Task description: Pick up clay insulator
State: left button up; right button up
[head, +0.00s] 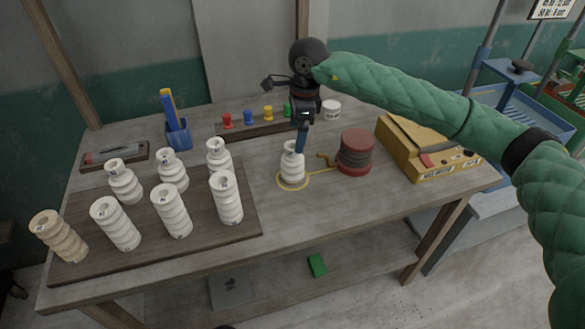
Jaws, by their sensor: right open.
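A white ribbed clay insulator (292,168) stands upright inside a yellow ring marked on the table. My right gripper (299,150) is directly above it, pointing down, with its fingers at the insulator's top. The gripper is open; the far finger is hard to make out. Several more white insulators (170,211) stand on a dark wooden board (240,228) at the left of the table. A tan insulator (59,236) stands at the board's left end. My left gripper is not in view.
A red-and-black spool (356,153) stands just right of the ringed insulator. A yellow case (424,150) lies at the table's right. Behind are a rack of coloured pegs (248,120) and a blue holder (178,135). The table (330,205) is bare in front of the ring.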

aim_at(292, 158)
notch_tip(292, 158, down, 2)
jog(key=shift+s+f+b, duration=0.1)
jog(key=shift+b, duration=0.7)
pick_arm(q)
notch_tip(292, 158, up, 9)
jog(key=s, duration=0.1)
pick_arm(e)
jog(key=shift+f, duration=0.15)
jog(key=shift+a+f+p, duration=0.2)
jog(key=shift+f+p, duration=0.35)
jog(key=shift+f, duration=0.8)
pick_arm(q)
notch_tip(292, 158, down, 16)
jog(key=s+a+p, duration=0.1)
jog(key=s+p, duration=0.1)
jog(key=p, duration=0.1)
pick_arm(e)
jog(key=f, duration=0.2)
jog(key=a+f, duration=0.1)
jog(key=f, duration=0.1)
jog(key=shift+f, duration=0.4)
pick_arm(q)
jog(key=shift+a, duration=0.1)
pick_arm(e)
jog(key=c, duration=1.4)
jog(key=shift+c, duration=0.5)
jog(key=shift+r, duration=0.2)
